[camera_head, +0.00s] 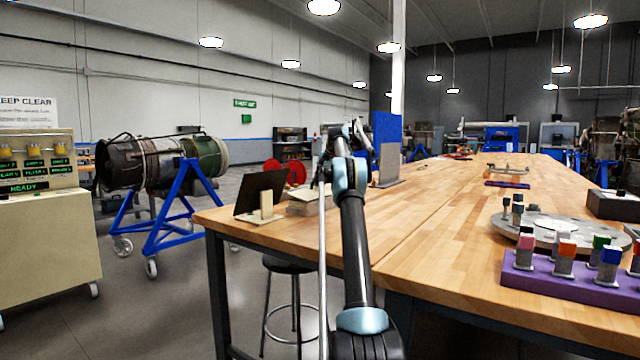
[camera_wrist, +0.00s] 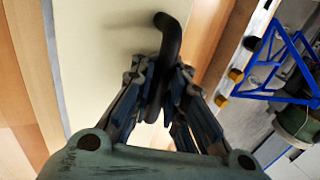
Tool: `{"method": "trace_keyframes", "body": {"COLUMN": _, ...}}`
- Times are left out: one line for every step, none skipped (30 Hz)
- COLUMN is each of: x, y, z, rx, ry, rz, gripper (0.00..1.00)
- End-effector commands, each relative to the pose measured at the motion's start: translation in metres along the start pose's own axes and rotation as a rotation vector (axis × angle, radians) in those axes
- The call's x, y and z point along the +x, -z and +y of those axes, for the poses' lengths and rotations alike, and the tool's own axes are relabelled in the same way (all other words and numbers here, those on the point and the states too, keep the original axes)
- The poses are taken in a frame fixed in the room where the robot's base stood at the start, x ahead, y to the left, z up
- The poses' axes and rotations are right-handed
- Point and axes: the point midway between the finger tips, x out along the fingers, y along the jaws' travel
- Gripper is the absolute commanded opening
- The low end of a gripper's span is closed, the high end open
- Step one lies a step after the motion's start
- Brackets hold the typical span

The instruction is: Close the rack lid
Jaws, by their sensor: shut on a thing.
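In the wrist view a flat cream panel (camera_wrist: 95,35), which looks like the rack lid, fills the upper middle. A dark bent handle (camera_wrist: 171,32) stands out from it. My gripper (camera_wrist: 158,78) is shut on this handle, with a finger on either side. In the head view a low cream box (camera_head: 303,207), likely the rack, sits near the table's left end. My arm covers its right side and hides my fingertips. How far the lid is open cannot be told.
A dark tilted panel (camera_head: 262,192) and a small cream block (camera_head: 266,206) stand left of the box on the wooden table (camera_head: 440,230). A purple rack (camera_head: 560,284) with colored-top pieces and a grey disc (camera_head: 555,232) are at right. A stool (camera_head: 287,266) stands below.

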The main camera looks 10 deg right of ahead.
Motion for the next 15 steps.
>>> {"method": "trace_keyframes", "body": {"x": 0.004, "y": -0.001, "z": -0.002, "rx": -0.001, "ry": 0.004, "rz": 0.001, "gripper": 0.0}}
{"method": "trace_keyframes", "body": {"x": 0.006, "y": -0.001, "z": -0.003, "rx": -0.001, "ry": 0.004, "rz": 0.001, "gripper": 0.0}}
{"method": "trace_keyframes", "body": {"x": 0.008, "y": -0.001, "z": -0.003, "rx": 0.0, "ry": 0.004, "rz": 0.001, "gripper": 0.0}}
{"method": "trace_keyframes", "body": {"x": 0.009, "y": -0.001, "z": -0.003, "rx": 0.0, "ry": 0.004, "rz": 0.001, "gripper": 0.0}}
{"method": "trace_keyframes", "body": {"x": 0.01, "y": -0.001, "z": -0.003, "rx": 0.0, "ry": 0.004, "rz": 0.001, "gripper": 0.0}}
{"method": "trace_keyframes", "body": {"x": 0.012, "y": -0.001, "z": -0.003, "rx": 0.0, "ry": 0.004, "rz": 0.001, "gripper": 0.0}}
{"method": "trace_keyframes", "body": {"x": 0.013, "y": -0.001, "z": -0.003, "rx": 0.0, "ry": 0.003, "rz": 0.001, "gripper": 0.0}}
{"method": "trace_keyframes", "body": {"x": 0.014, "y": -0.001, "z": -0.002, "rx": 0.0, "ry": 0.003, "rz": 0.001, "gripper": 0.0}}
{"method": "trace_keyframes", "body": {"x": 0.015, "y": -0.001, "z": -0.002, "rx": 0.0, "ry": 0.003, "rz": 0.001, "gripper": 0.0}}
{"method": "trace_keyframes", "body": {"x": 0.016, "y": -0.001, "z": -0.002, "rx": 0.0, "ry": 0.003, "rz": 0.001, "gripper": 0.0}}
{"method": "trace_keyframes", "body": {"x": 0.016, "y": -0.001, "z": -0.002, "rx": 0.0, "ry": 0.003, "rz": 0.001, "gripper": 0.0}}
{"method": "trace_keyframes", "body": {"x": 0.017, "y": -0.001, "z": -0.002, "rx": 0.0, "ry": 0.003, "rz": 0.001, "gripper": 0.0}}
{"method": "trace_keyframes", "body": {"x": 0.017, "y": -0.001, "z": -0.002, "rx": 0.0, "ry": 0.003, "rz": 0.0, "gripper": 0.0}}
{"method": "trace_keyframes", "body": {"x": 0.018, "y": -0.001, "z": -0.002, "rx": 0.0, "ry": 0.002, "rz": 0.0, "gripper": 0.0}}
{"method": "trace_keyframes", "body": {"x": 0.018, "y": -0.001, "z": -0.002, "rx": 0.0, "ry": 0.002, "rz": 0.0, "gripper": 0.0}}
